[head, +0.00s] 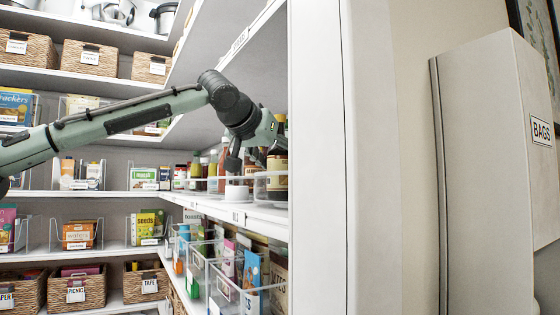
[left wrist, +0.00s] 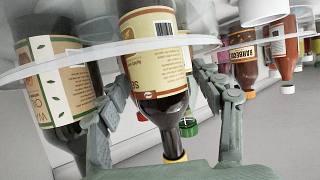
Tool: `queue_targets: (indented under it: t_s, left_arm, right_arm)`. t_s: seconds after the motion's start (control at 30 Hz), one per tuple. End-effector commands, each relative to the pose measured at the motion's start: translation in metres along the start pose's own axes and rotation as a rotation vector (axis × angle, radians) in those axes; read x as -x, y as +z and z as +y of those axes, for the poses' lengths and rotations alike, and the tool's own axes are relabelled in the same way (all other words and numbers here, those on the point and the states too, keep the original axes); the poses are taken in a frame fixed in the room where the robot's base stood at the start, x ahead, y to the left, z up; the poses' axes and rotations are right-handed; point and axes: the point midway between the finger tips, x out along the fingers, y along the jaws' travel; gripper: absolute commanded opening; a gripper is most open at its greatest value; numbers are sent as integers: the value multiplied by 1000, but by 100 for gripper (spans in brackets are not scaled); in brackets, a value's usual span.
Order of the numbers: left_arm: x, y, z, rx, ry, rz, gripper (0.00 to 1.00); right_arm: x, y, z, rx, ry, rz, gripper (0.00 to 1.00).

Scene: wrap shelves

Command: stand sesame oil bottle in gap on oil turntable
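The sesame oil bottle (left wrist: 158,60), dark with a cream label and a yellow cap, shows upside down in the left wrist view. My left gripper (left wrist: 163,88) has a finger on each side of it, and both fingertips seem to touch its sides. The clear rim of the oil turntable (left wrist: 215,41) crosses the bottle. Another dark bottle (left wrist: 60,85) with a cream and green label stands beside it. In the head view my left gripper (head: 246,160) reaches down at the right shelf, by the turntable rim (head: 262,174). Its fingers partly hide the bottles there. My right gripper is out of view.
A barbecue sauce bottle (left wrist: 243,58) and a red bottle (left wrist: 284,50) stand along the shelf. A white round item (head: 237,193) sits near the shelf edge (head: 245,214). Another shelf (head: 240,55) hangs above. Clear bins (head: 240,285) stand below. A white panel (head: 318,160) bounds the right side.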

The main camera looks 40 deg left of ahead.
Motion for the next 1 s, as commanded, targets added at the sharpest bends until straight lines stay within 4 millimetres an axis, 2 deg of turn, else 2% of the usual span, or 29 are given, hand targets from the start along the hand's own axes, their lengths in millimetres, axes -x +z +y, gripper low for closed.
queue_targets:
  t_s: [0.2, 0.33, 0.8, 1.0]
  left_arm:
    - [0, -1, 0, 0, 0, 0, 67]
    - [10, -1, 0, 0, 1, 3, 67]
    - [102, -1, 0, -1, 1, 4, 67]
    - [119, -1, 0, 0, 0, 1, 67]
  right_arm:
    - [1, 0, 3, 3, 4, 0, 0]
    - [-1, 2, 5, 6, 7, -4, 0]
    - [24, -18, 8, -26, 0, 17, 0]
    - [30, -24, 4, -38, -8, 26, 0]
